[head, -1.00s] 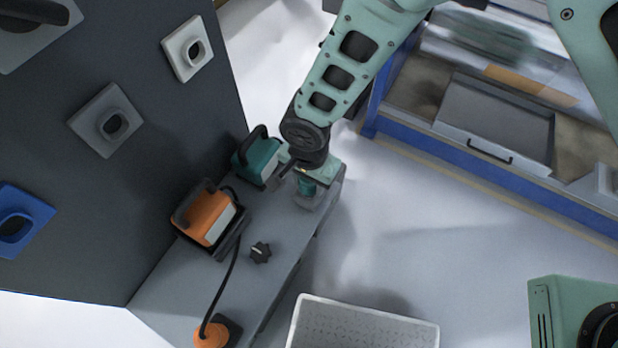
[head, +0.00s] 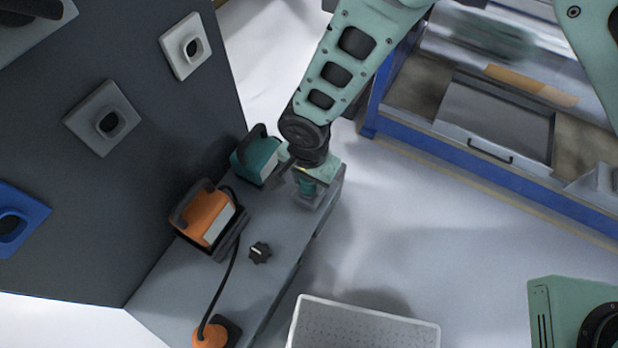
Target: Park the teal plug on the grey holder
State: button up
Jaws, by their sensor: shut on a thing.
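The teal plug (head: 306,186) is at the far right end of the grey ledge, under my gripper (head: 300,180). My gripper is shut on it, though the wrist hides most of the fingers. Several square holders with round sockets are on the dark panel at left. The grey holder (head: 88,129) is in the middle, a white one (head: 178,62) above right and a blue one (head: 33,211) at lower left. The grey holder's socket is empty.
A teal box with a handle (head: 257,158) stands close left of my gripper. An orange box (head: 205,222) with a black cable to an orange plug (head: 208,336) and a black knob (head: 260,252) are on the ledge. A white tray (head: 300,322) lies in front.

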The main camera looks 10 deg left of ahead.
jog(key=shift+f+b, duration=0.55)
jog(key=shift+b, duration=0.15)
dwell(0.5)
jog(key=o, duration=1.4)
notch_tip(320, 180, up, 18)
jog(key=shift+f+b, duration=0.25)
jog(key=shift+b, duration=0.8)
jog(key=s+d+r+n, duration=0.2)
jog(key=d+n, duration=0.1)
jog(key=d, duration=0.4)
jog(key=s+d+r+n, duration=0.2)
jog(key=s+d+n, duration=0.1)
jog(key=d, duration=0.4)
jog(key=s+d+r+n, duration=0.2)
jog(key=d+n, duration=0.3)
jog(key=d, duration=0.3)
jog(key=shift+s+r+y, duration=0.2)
jog(key=shift+s+y, duration=0.1)
jog(key=shift+s, duration=0.45)
